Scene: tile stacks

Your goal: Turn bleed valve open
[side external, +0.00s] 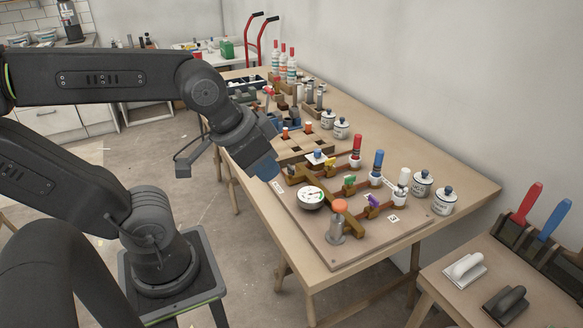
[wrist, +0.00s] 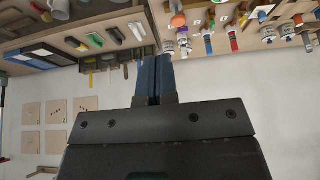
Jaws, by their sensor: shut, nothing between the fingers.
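A board (side external: 318,248) with brown pipes lies on the wooden table. It carries a round white gauge (side external: 311,197), a grey post with an orange top (side external: 340,207), and small coloured handles: blue (side external: 318,154), green (side external: 349,180), yellow (side external: 330,162) and purple (side external: 373,201). I cannot tell which is the bleed valve. The orange top also shows in the wrist view (wrist: 178,20). My gripper (side external: 275,178) is shut and empty, its blue fingers above the board's near left edge, left of the gauge. The wrist view shows the fingers (wrist: 156,60) together.
Red (side external: 356,148), blue (side external: 378,162) and white (side external: 402,183) topped cylinders stand along the board's back. White jars (side external: 422,183) stand behind. Wooden boxes (side external: 300,145) and bottles (side external: 283,65) crowd the table further left. A side table (side external: 455,300) holds tools at lower right.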

